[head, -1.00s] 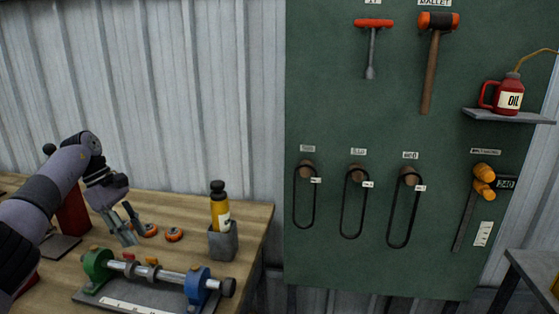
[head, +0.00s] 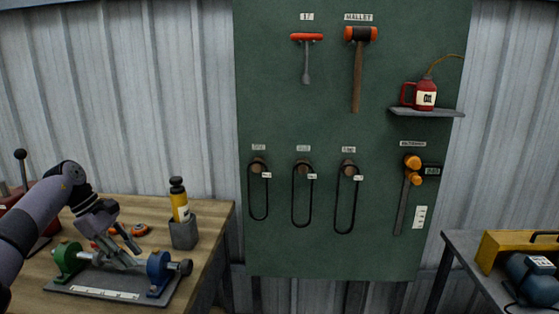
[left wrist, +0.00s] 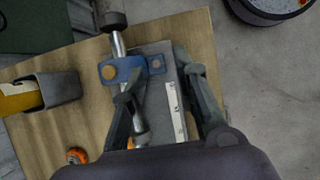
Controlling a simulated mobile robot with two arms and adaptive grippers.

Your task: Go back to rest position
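My left gripper (head: 132,252) shows in the head view over the bench fixture (head: 110,292), which has a green block (head: 68,259) and a blue block (head: 159,268) carrying a metal shaft. In the left wrist view the two fingers of the gripper (left wrist: 156,72) are spread apart with nothing held between them. The fixture's plate with its white scale (left wrist: 175,110) and the blue block (left wrist: 122,70) lie below. I cannot tell how high the fingers are above the shaft. My right gripper is in neither view.
A grey holder (head: 184,233) with a yellow bottle (head: 180,205) stands behind the fixture near the bench's right edge. A green tool board (head: 330,120) hangs on the wall. A second table (head: 470,250) with a yellow machine (head: 500,245) is at right; floor lies between.

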